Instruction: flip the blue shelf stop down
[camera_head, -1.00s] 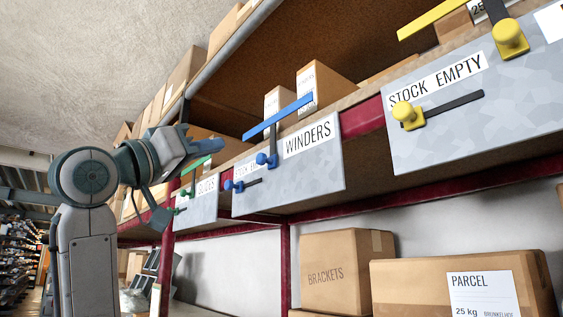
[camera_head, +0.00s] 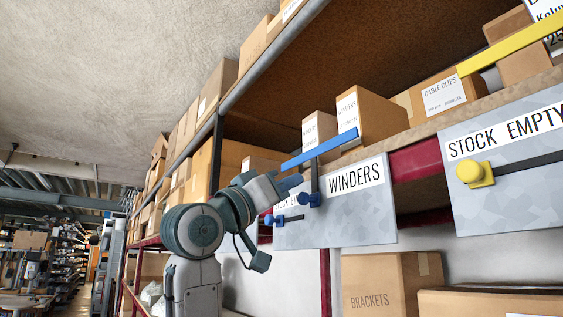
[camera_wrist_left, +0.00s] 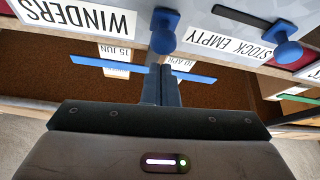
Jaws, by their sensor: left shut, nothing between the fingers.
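The blue shelf stop (camera_head: 320,148) is a long bar standing raised above the WINDERS panel (camera_head: 350,225), on a dark upright arm with a blue knob (camera_head: 311,199) at its foot. My left gripper (camera_head: 294,182) is in front of the stop's left part, close to the upright arm. In the left wrist view, which is upside down, my shut, empty left fingers (camera_wrist_left: 167,72) cover the middle of the blue stop (camera_wrist_left: 100,67). I cannot tell whether they touch it. The foot knob (camera_wrist_left: 163,40) shows just beyond the fingertips. My right gripper is not in view.
A second blue knob (camera_head: 273,219) sits on a slotted bar at the panel's left. Cartons (camera_head: 368,115) stand on the shelf behind the stop. A STOCK EMPTY panel (camera_head: 515,190) with a yellow knob (camera_head: 474,174) and yellow bar (camera_head: 510,50) is at right.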

